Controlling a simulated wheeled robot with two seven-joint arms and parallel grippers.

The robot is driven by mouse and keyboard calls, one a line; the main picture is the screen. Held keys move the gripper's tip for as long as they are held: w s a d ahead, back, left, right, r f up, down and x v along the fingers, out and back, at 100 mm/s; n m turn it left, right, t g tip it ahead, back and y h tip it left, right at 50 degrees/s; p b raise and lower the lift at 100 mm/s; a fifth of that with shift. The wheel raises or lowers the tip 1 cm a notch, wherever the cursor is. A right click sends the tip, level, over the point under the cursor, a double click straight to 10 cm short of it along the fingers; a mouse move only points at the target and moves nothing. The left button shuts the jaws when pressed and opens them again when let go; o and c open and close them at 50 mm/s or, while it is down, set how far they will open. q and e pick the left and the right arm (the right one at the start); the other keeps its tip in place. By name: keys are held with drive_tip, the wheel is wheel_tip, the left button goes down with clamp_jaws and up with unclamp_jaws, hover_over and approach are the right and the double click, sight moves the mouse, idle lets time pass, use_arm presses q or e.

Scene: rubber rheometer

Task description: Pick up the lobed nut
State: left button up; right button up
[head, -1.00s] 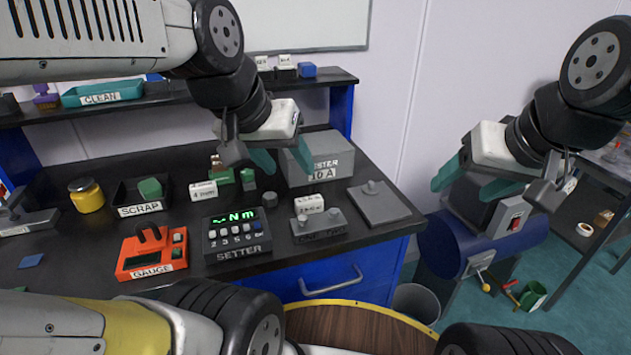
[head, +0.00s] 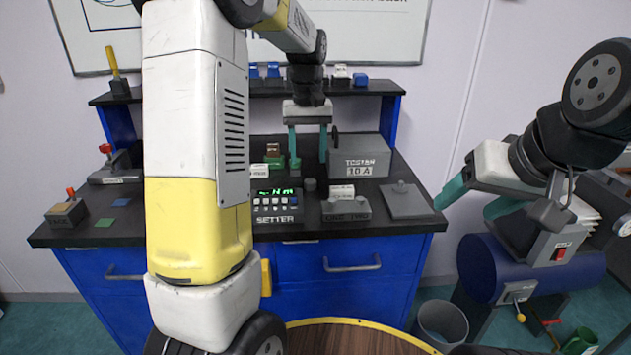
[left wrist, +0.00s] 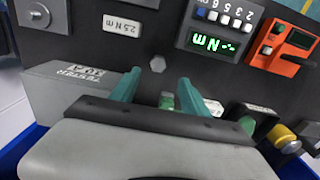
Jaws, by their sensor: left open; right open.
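A small dark grey piece with a faceted outline, which looks like the lobed nut (head: 309,184), stands on the black bench behind the setter. It also shows in the left wrist view (left wrist: 157,64), just beyond the fingertips; its exact lobes are too small to tell. My left gripper (head: 308,160) points down over the bench, open and apart from the nut. In the left wrist view its teal fingers (left wrist: 158,82) are spread, with a green piece (left wrist: 165,101) seen between them. My right gripper (head: 466,207) is open and empty, off the bench's right side.
The setter (head: 277,204) stands in front of the nut, and a grey block (head: 345,209) to its right. The grey tester box (head: 360,156) is behind right, and a flat plate (head: 404,199) lies at the right. My left arm hides the bench's left middle.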

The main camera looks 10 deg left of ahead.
sight(310, 181)
use_arm(q)
drive_tip(key=f, duration=0.7)
drive_tip(key=shift+d+f, duration=0.2)
drive_tip(key=shift+f, duration=0.05)
clamp_jaws()
